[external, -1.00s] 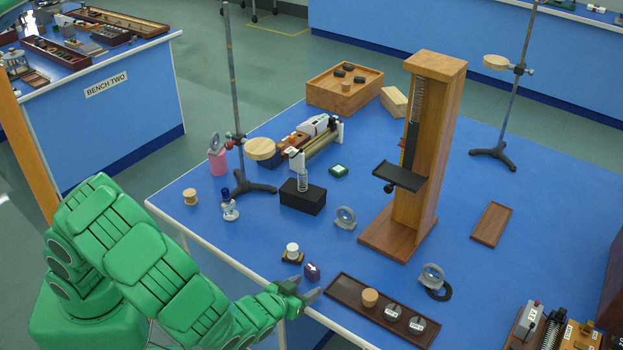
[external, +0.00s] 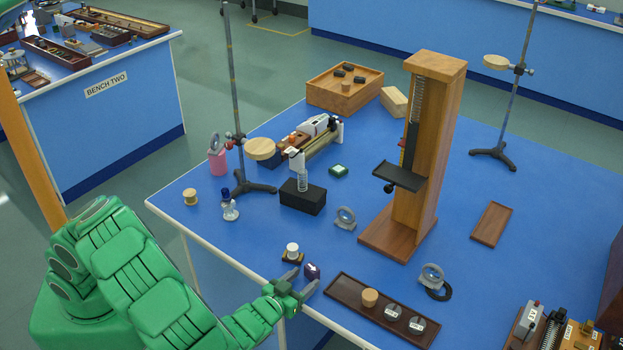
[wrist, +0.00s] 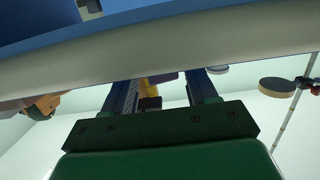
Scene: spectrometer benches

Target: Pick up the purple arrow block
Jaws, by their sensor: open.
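The purple arrow block (external: 312,271) is a small dark purple piece near the front edge of the blue bench, left of the long dark tray. A pale mark shows on it. My gripper (external: 305,279) is at the bench's front edge with its fingers apart and empty, the block just beyond or between the fingertips; I cannot tell how far in it is. In the wrist view my two fingers (wrist: 165,92) are spread, and a dark purplish shape shows between them near the bench edge, partly hidden.
A white knob on a dark base (external: 292,253) stands close to the left finger. The long dark tray (external: 350,306) with a wooden cylinder and labelled discs lies close on the right. A tall wooden spring stand (external: 430,160) rises behind. The bench between is mostly clear.

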